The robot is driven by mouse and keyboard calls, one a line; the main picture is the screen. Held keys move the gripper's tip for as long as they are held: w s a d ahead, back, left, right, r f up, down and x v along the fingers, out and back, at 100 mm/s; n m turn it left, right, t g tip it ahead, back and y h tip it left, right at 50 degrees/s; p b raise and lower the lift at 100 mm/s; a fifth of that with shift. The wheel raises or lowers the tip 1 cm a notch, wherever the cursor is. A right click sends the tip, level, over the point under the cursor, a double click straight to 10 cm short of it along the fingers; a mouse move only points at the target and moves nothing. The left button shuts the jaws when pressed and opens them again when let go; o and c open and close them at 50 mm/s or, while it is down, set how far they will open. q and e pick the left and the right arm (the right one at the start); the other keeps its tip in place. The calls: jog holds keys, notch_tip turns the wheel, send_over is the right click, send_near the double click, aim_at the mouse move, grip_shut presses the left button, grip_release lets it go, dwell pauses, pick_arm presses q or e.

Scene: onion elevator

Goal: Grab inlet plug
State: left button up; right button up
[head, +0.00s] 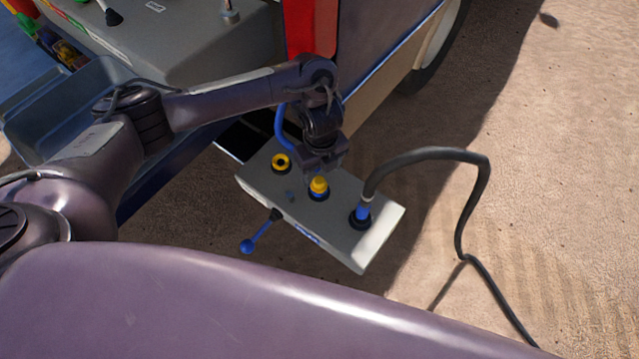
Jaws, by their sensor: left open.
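A grey control panel (375,235) sticks out low beside the vehicle. Which of these is the inlet plug is not marked. My left gripper (321,172) is open, pointing down just above and partly behind the yellow cap. Whether its fingers touch the cap cannot be seen. My right gripper is not in view.
A yellow-ringed socket (281,162) is at the panel's left, near a curved blue hose (280,128). A blue-knobbed lever (262,232) juts from the front edge. The vehicle's side and wheel (436,45) stand behind.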

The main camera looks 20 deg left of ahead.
aim_at(319, 180)
pick_arm(q)
jog(key=f, duration=0.2)
jog(key=f+b, duration=0.1)
jog(key=f, duration=0.1)
jog(key=shift+s+a+f, duration=0.15)
jog(key=shift+a+f, duration=0.05)
jog(key=shift+f, duration=0.05)
jog(key=shift+c, duration=0.2)
jog(key=c, duration=1)
